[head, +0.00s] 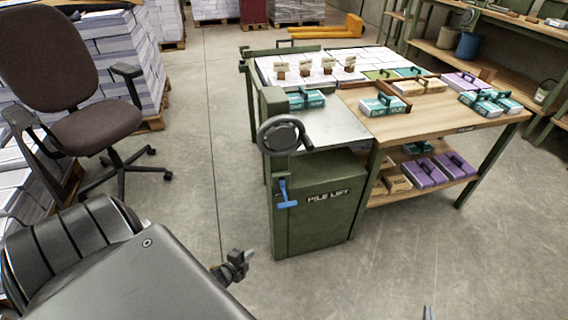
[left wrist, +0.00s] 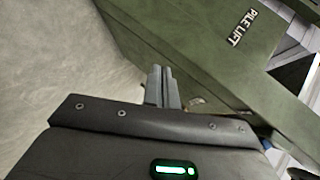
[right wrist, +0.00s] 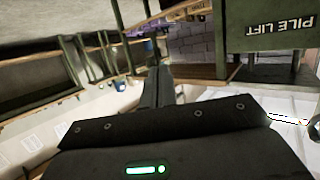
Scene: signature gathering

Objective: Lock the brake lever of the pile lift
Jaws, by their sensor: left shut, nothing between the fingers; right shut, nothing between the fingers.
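The pile lift (head: 318,218) is a green cabinet with a dark handwheel (head: 284,135) on its front-left corner. The blue brake lever (head: 287,195) hangs below the wheel on the near face, its T-shaped grip at the bottom. My left gripper (head: 246,256) is shut and empty, low and to the left of the lever, apart from it. In the left wrist view its fingers (left wrist: 162,85) point toward the green cabinet (left wrist: 200,40); the lever does not show there. My right gripper (head: 428,313) barely enters at the bottom edge; its fingers (right wrist: 158,85) are shut and empty in the right wrist view.
A wooden worktable (head: 430,118) with boxes adjoins the lift's right side. An office chair (head: 70,110) stands at the left, before stacked paper. Shelving (head: 490,62) stands at the right. The floor (head: 400,260) in front of the lift is clear.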

